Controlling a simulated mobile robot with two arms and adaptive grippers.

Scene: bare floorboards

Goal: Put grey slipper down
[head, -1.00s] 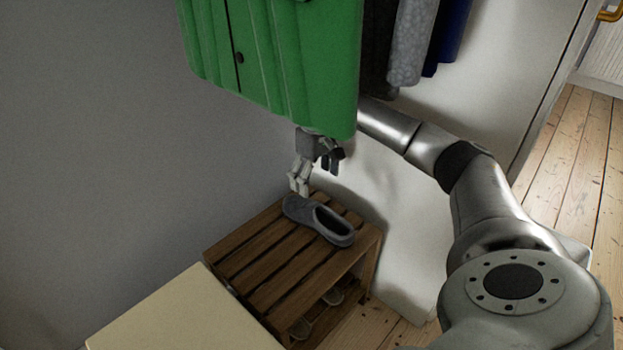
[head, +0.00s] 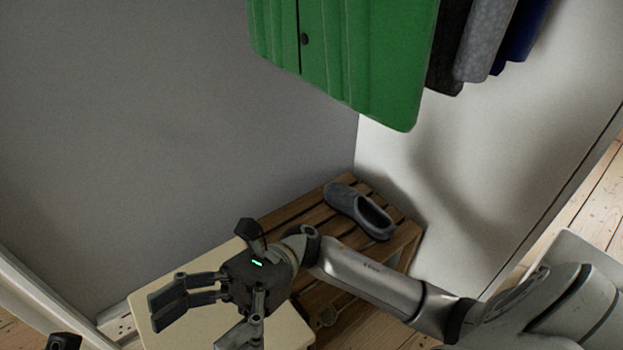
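The grey slipper (head: 360,210) lies on the slatted wooden rack (head: 285,216), at its far right end by the white panel. It stands free, with nothing touching it from above. My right gripper (head: 200,322) is in the lower left, over the cream-coloured surface, well apart from the slipper. Its fingers are spread and nothing is between them. A small dark part at the bottom left edge looks like a piece of my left gripper (head: 65,341); its fingers are out of the picture.
A green coat (head: 350,60) hangs above the rack, with grey and dark blue garments (head: 487,40) to its right. A cream surface (head: 205,262) adjoins the rack's left end. Something pale sits under the rack, partly hidden by my arm. Bare floorboards show at right.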

